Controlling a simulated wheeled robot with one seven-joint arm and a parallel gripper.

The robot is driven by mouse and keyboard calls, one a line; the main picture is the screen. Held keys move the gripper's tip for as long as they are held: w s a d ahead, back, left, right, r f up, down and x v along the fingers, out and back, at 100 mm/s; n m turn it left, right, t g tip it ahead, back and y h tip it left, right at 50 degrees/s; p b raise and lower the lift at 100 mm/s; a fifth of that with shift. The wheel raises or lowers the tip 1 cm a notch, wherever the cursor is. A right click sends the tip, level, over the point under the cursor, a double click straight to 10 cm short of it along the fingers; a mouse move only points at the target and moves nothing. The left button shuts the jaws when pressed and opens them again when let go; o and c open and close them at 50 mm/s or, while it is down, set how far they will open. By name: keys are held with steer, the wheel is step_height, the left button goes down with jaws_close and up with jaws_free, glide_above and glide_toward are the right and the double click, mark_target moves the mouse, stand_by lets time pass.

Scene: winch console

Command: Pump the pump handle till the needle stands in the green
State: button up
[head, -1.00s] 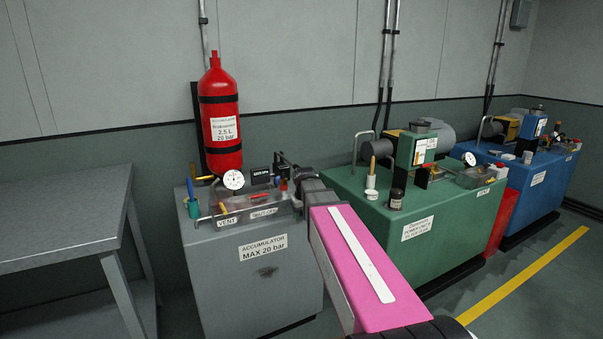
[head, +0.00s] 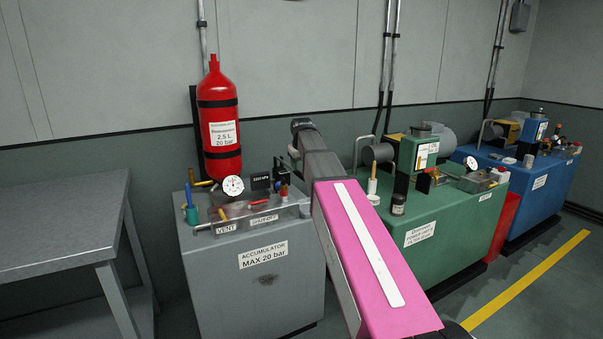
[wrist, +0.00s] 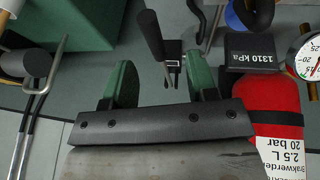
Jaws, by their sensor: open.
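My gripper (wrist: 160,65) is open, with its two green fingers apart in the wrist view. A black-gripped lever (wrist: 150,34), which looks like the pump handle, shows beyond and between the fingertips; I cannot tell how near it is. In the head view the black lever (head: 277,169) stands at the back right of the grey accumulator unit (head: 290,290). My wrist is above and to its right there, hiding most of the gripper.
A digital display (wrist: 254,62) reads 1310 kPa. A red accumulator bottle (head: 219,125) stands behind the unit. Yellow and red small handles crowd the top. A green unit (head: 450,225) stands to the right, a grey table (head: 60,220) to the left.

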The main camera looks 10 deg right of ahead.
mark_target(300, 173)
steer(key=w+f, duration=0.4)
steer(key=f, duration=0.1)
steer(key=w+f, duration=0.2)
steer(key=shift+w+d+f, duration=0.15)
steer(key=shift+w+d, duration=0.05)
steer(key=shift+d, duration=0.15)
